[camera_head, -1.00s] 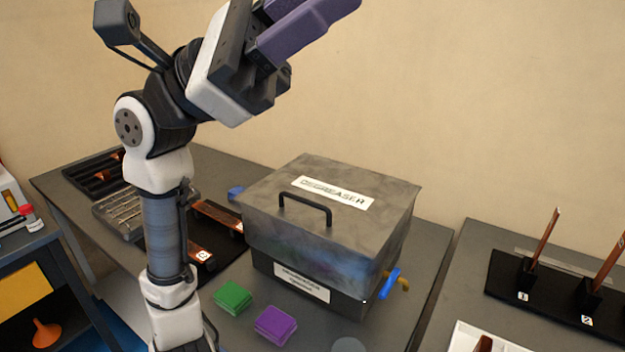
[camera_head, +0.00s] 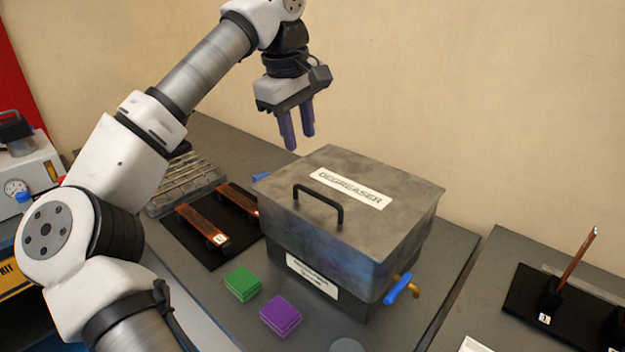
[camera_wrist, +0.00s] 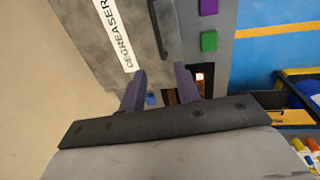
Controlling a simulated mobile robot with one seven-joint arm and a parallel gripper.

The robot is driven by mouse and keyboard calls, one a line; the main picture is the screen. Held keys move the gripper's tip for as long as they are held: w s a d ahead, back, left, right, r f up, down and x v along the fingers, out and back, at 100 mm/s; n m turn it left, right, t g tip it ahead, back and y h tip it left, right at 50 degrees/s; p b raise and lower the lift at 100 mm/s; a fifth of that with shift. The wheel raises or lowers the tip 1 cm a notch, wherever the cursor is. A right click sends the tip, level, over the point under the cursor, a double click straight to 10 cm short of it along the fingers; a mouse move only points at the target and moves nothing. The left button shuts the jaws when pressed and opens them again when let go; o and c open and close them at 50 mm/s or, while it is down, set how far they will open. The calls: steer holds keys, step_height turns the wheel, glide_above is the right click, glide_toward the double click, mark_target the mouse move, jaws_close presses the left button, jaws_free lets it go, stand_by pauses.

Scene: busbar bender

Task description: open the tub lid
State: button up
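The grey metal tub, labelled DEGREASER, stands on the table with its lid (camera_head: 350,225) shut. A black bar handle (camera_head: 318,205) stands up from the lid near its front left edge. The handle also shows at the top of the wrist view (camera_wrist: 157,28). The tub body (camera_head: 365,300) carries a white label in front and a blue-handled tap (camera_head: 400,288) at its right. My gripper (camera_head: 297,143) points down above and behind the lid's left back corner, apart from the handle. Its two purple fingers (camera_wrist: 160,85) are spread with nothing between them.
A green block (camera_head: 243,283) and a purple block (camera_head: 280,314) lie in front of the tub. Copper bars (camera_head: 203,224) lie on a black mat at its left, beside a grey tray (camera_head: 183,187). Another table at right holds an upright bar (camera_head: 577,254).

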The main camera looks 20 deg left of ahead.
mark_target(311, 190)
steer(key=f, duration=0.4)
steer(key=w+f+p, duration=0.1)
steer(key=f, duration=0.3)
steer(key=w+d+f+p, duration=0.1)
steer(key=f, duration=0.3)
steer(key=shift+w, duration=0.15)
jaws_close()
